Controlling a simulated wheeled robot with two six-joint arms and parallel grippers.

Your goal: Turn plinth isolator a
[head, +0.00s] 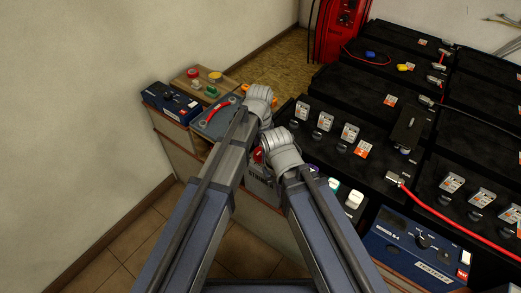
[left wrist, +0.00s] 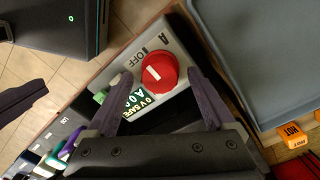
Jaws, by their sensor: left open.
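Plinth isolator A is a round red knob (left wrist: 160,72) with a white mark, on a grey plate (left wrist: 132,63) lettered "A" and "OFF". In the left wrist view it sits between the fingertips of my open left gripper (left wrist: 160,80), one finger on each side. I cannot tell whether the fingers touch it. A green-and-white label (left wrist: 135,101) reading "0V SAFE" is beside the knob. In the head view a little of the red knob (head: 257,155) shows between my arms, and my left fingers are hidden there. My right gripper's fingers cannot be made out in the head view.
Black battery blocks (head: 390,95) fill the right, with a red cable (head: 445,215) across them. A blue instrument box (head: 418,243) stands in front. A grey tray (left wrist: 270,45) and an orange "HOT" tag (left wrist: 291,134) are right of the isolator. Tiled floor (head: 135,235) is clear at left.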

